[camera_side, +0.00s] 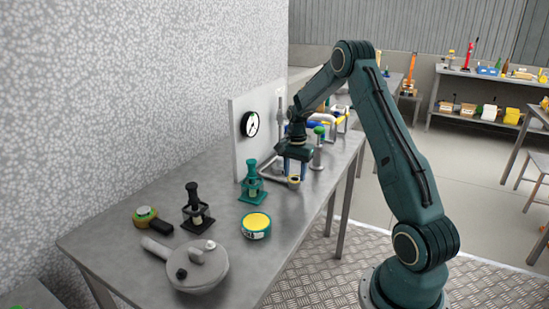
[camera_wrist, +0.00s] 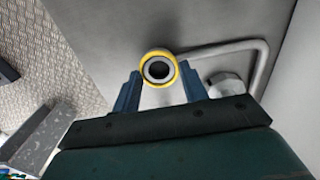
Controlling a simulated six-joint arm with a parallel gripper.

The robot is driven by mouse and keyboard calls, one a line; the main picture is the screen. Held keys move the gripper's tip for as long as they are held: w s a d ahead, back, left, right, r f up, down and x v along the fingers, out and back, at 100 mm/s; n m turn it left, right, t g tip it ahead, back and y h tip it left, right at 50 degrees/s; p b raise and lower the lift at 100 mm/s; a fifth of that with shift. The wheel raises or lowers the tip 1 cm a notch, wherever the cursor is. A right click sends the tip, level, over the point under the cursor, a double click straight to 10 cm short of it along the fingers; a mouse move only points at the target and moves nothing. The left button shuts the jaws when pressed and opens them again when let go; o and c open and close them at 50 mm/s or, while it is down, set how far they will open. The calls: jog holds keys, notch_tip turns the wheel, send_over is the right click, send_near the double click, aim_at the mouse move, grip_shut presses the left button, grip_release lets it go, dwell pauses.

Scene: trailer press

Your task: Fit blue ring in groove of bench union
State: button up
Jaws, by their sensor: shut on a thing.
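My gripper (camera_side: 296,178) points down at the far part of the bench, by the upright panel. In the wrist view its two blue fingers (camera_wrist: 160,80) stand on either side of a round piece with a yellow rim (camera_wrist: 144,64), a pale inner ring and a dark bore. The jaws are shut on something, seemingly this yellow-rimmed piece. It sits at the end of a bent grey pipe (camera_wrist: 220,48), which looks like the bench union; whether the two are touching cannot be told. I can make out no separate blue ring.
The panel (camera_side: 241,130) with a dial gauge (camera_side: 250,124) stands left of my gripper. A post with a green top (camera_side: 318,145) is close on its right.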

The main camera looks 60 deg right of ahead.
jog(key=shift+f, duration=0.15)
jog(key=o, duration=0.9)
notch_tip(320, 180, up, 14)
jog(key=shift+f, duration=0.1)
dwell(0.4)
jog(key=shift+a, duration=0.1)
